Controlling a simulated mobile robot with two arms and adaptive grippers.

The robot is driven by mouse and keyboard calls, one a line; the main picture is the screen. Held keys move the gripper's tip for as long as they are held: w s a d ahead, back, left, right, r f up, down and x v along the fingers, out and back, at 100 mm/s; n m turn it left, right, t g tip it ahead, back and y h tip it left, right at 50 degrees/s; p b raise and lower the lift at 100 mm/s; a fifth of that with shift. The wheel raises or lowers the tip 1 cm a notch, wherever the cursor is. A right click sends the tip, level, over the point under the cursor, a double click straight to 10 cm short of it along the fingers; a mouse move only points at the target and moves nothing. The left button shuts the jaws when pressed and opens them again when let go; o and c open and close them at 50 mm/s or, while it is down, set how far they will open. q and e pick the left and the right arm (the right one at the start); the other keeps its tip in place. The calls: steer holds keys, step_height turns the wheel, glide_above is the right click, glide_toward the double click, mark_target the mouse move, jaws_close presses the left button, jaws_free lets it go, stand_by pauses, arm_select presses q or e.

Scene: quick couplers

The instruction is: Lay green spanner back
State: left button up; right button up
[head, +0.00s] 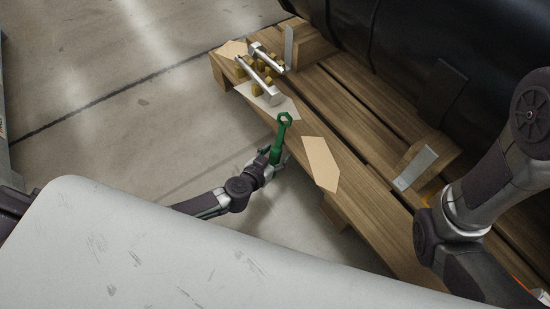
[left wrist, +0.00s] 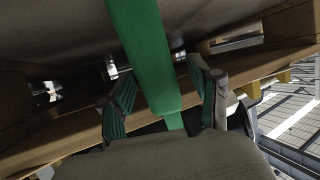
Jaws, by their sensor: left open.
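The green spanner (head: 281,137) is at the near edge of the wooden pallet in the head view. Its ring end points up the picture and its handle runs down to my left gripper (head: 276,158). In the left wrist view the green spanner (left wrist: 146,50) runs between the two fingers of my left gripper (left wrist: 163,100). The fingers are apart, with gaps visible beside the handle. I cannot tell whether the spanner rests fully on the wood. My right arm shows at the right of the head view, but its gripper is out of view.
The wooden pallet (head: 345,125) carries silver metal bars (head: 258,82) with brass-coloured blocks at its far left end. A pale patch (head: 322,163) lies right of the spanner. A large black cylinder (head: 450,45) is behind. Bare concrete floor (head: 120,130) is at left.

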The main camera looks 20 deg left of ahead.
arm_select(q)
jaws_close()
steer(key=shift+r, duration=0.1)
stand_by(0.3)
